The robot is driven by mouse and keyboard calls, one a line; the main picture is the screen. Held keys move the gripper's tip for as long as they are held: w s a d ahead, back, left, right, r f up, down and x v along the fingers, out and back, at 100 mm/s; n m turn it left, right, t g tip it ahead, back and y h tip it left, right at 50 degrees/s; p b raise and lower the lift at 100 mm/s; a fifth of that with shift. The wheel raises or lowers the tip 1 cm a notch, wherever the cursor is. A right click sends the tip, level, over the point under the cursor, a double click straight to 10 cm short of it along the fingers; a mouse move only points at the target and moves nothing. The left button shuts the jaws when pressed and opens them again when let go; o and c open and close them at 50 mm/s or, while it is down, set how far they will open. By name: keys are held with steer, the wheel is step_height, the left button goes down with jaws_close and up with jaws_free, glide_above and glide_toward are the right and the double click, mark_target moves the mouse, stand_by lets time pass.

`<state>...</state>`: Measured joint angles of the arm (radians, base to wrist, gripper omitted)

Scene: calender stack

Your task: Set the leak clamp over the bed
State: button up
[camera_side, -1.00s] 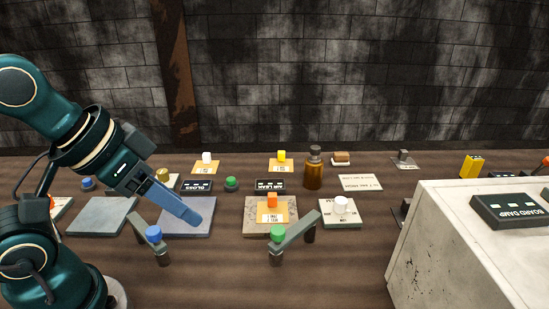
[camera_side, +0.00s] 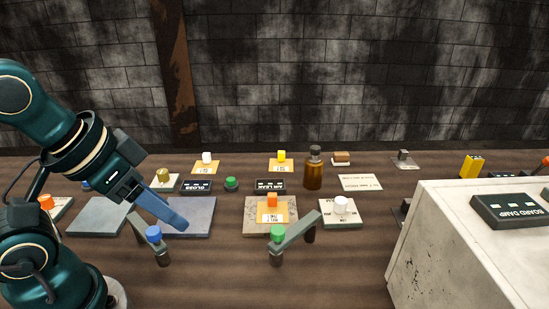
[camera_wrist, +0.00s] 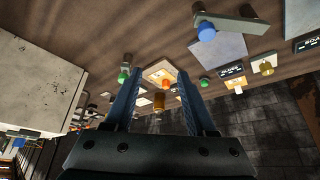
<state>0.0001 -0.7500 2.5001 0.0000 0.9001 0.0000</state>
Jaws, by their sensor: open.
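Two grey bar clamps stand on the bench: one with a blue knob (camera_side: 153,233) and one with a green knob (camera_side: 278,232). I cannot tell which one is the leak clamp. The blue-knobbed bar also shows in the wrist view (camera_wrist: 207,30), at the top. No label for the bed is readable; a speckled stone plate (camera_side: 252,216) with an orange block (camera_side: 272,199) on a tan card lies behind the green-knobbed bar. My gripper (camera_side: 183,225) is open and empty, just right of the blue knob and in front of a bluish-grey plate (camera_side: 196,211). Both fingers show apart in the wrist view (camera_wrist: 158,76).
A large pale block (camera_side: 440,250) with a dark "BOARD DAMP" panel (camera_side: 508,210) fills the right. An amber bottle (camera_side: 314,174) stands behind the stone plate. A grey plate (camera_side: 97,216) lies at left. Small knobs and labels line the back. The front middle bench is clear.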

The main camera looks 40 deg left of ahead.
stand_by(0.3)
steer(key=shift+o, duration=0.5)
steer(key=w+r+n, duration=0.2)
steer(key=w+r, duration=0.1)
steer(key=r, duration=0.2)
steer(key=g, duration=0.6)
glide_above(278, 230)
step_height(278, 230, down, 8)
steer(key=shift+r, duration=0.15)
steer(key=shift+f, duration=2.35)
jaws_close()
